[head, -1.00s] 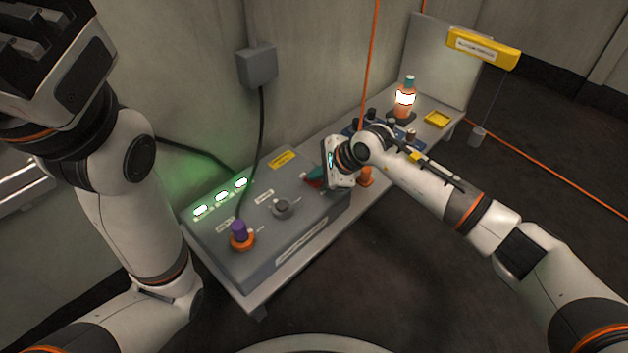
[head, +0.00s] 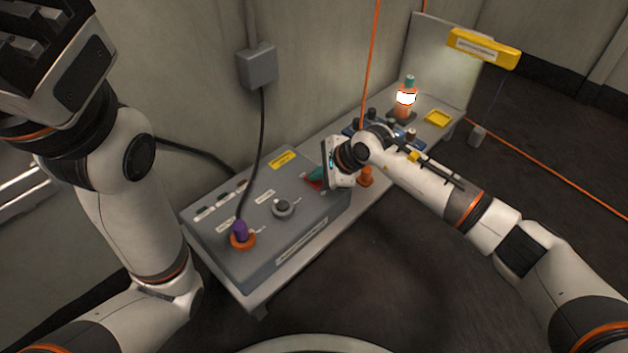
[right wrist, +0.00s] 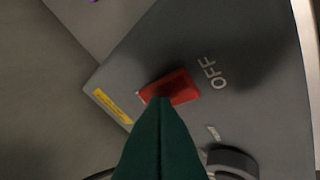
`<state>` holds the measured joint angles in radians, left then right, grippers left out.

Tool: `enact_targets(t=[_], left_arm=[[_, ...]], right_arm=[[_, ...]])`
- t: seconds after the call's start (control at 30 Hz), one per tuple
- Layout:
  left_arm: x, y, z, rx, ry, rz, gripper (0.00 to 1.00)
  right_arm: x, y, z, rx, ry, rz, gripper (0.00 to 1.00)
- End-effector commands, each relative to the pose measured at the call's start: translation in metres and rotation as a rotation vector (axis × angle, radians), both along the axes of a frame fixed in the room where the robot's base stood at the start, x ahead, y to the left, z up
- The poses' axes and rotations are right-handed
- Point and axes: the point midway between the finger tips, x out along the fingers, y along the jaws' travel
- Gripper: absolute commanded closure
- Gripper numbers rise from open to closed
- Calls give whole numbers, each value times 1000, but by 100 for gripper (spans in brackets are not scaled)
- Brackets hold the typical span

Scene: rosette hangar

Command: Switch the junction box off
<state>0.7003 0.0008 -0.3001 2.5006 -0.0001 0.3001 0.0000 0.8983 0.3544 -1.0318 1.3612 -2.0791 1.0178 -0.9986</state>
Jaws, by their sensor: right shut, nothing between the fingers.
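The junction box (head: 262,243) is a grey sloped box on the bench, and its three indicator lamps (head: 222,199) are dark. In the right wrist view, a red switch (right wrist: 181,88) sits beside the printed word OFF (right wrist: 212,73) on the grey panel. My right gripper (head: 316,175) is over the box's right end. Its green fingers, shut with nothing between them, show in the right wrist view (right wrist: 162,102) with their tips at the red switch, overlapping its edge. I cannot tell whether they touch it. My left gripper (head: 28,42) is raised at the top left, away from the box.
The panel also bears a purple plug in an orange ring (head: 241,236) and a round grey knob (head: 284,208). A black cable runs up to a wall box (head: 257,66). Behind my right arm stand a glowing orange lamp (head: 405,98) and a yellow tray (head: 438,118).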

Motion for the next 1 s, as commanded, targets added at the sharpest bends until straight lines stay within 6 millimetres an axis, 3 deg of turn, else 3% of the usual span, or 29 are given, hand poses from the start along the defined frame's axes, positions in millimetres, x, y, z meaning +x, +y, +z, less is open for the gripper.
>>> enact_targets(t=[0.5, 1.0], left_arm=[[0, 0, 33, 0, 0, 0, 64], [0, 0, 33, 0, 0, 0, 64]], right_arm=[[5, 4, 48, 0, -1, 0, 100], [5, 5, 50, 2, -2, 1, 100]])
